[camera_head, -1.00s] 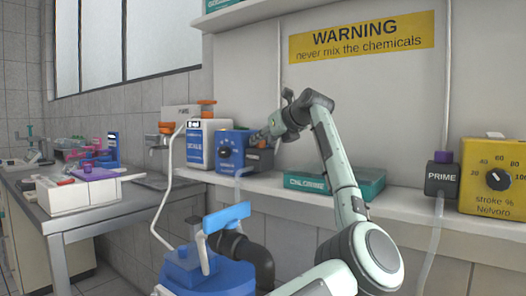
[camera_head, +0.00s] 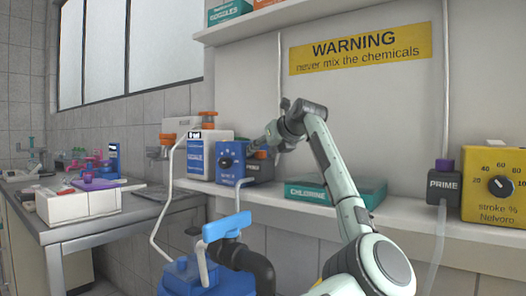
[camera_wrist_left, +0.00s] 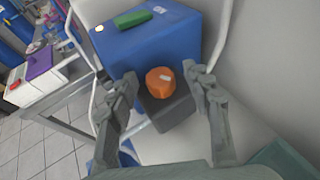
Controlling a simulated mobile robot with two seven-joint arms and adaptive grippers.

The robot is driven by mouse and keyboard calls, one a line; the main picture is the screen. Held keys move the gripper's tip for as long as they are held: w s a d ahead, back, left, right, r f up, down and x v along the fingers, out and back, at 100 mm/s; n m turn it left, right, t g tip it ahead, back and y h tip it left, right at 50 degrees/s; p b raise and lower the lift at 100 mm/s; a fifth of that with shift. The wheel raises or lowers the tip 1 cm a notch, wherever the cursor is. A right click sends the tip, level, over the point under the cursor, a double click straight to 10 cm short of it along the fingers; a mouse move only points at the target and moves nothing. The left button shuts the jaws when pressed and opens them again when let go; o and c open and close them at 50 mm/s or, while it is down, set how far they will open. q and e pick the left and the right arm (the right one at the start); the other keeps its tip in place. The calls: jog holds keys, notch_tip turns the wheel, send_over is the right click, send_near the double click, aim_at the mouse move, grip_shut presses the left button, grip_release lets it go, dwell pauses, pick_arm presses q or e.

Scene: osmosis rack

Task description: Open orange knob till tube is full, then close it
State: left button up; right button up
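The orange knob (camera_wrist_left: 160,82) sits on a dark block at the side of a blue pump box in the left wrist view. The blue pump (camera_head: 232,160) stands on the shelf in the head view, with a black dial on its front. My left gripper (camera_wrist_left: 160,75) is open, with one finger on each side of the knob; contact is not clear. In the head view, my left gripper (camera_head: 262,141) is at the pump's right side and partly hides the knob. A pale tube (camera_head: 238,197) hangs below the pump; its fill cannot be told. My right gripper is not in view.
A white jug (camera_head: 201,155) with an orange cap stands left of the pump. A teal chlorine box (camera_head: 335,192) lies to the right. Farther right are the PRIME block (camera_head: 443,184) and a yellow pump (camera_head: 492,204). A blue-handled valve (camera_head: 227,226) is below.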

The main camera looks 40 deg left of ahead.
pick_arm(q)
jog(key=v, duration=1.2)
